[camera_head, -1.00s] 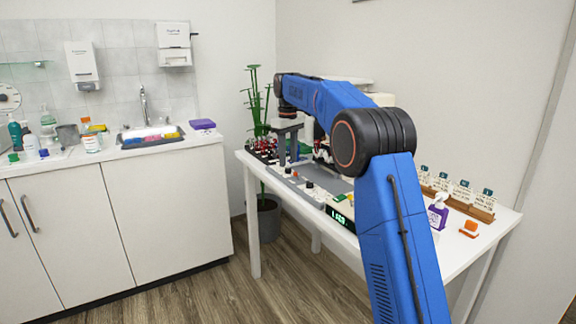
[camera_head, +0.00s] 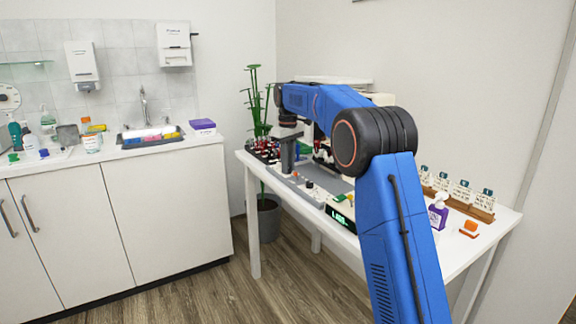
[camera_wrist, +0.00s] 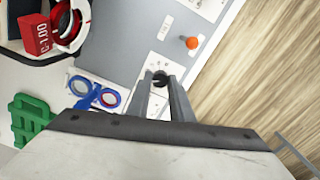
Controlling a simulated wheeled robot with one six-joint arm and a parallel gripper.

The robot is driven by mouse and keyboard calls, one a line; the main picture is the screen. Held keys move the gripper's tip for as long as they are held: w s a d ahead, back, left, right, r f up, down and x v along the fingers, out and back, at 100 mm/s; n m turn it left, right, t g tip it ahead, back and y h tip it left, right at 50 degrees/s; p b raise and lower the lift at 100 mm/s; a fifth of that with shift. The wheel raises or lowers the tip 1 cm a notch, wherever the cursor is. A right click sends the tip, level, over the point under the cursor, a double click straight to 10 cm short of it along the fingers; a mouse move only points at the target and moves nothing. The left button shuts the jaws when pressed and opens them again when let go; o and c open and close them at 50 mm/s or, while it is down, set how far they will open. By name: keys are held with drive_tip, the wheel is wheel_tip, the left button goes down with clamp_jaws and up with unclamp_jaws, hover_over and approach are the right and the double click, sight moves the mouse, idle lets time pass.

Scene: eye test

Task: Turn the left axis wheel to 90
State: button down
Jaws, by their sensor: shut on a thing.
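My gripper (camera_wrist: 161,80) points down over the grey-and-white panel (camera_wrist: 140,30) and is shut on a small black knob (camera_wrist: 160,77), which shows between its fingertips. No 90 mark or scale can be read beside the knob. In the head view my gripper (camera_head: 288,158) stands at the left part of the panel on the white table. The knob it holds cannot be made out there. Which knob is the left axis wheel is not marked legibly.
An orange knob (camera_wrist: 192,42) stands right of my gripper in the wrist view. Blue rings (camera_wrist: 108,97), a red block (camera_wrist: 36,36) and a green piece (camera_wrist: 28,118) lie to the left. A green-lit display (camera_head: 341,217) sits at the table's front edge.

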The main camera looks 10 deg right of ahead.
drive_tip(key=shift+m, duration=3)
drive_tip(key=c, duration=1.6)
unclamp_jaws()
drive_tip(key=shift+o, duration=0.2)
wheel_tip(320, 180, up, 17)
drive_tip(key=shift+r, duration=0.2)
drive_tip(key=shift+s, duration=0.1)
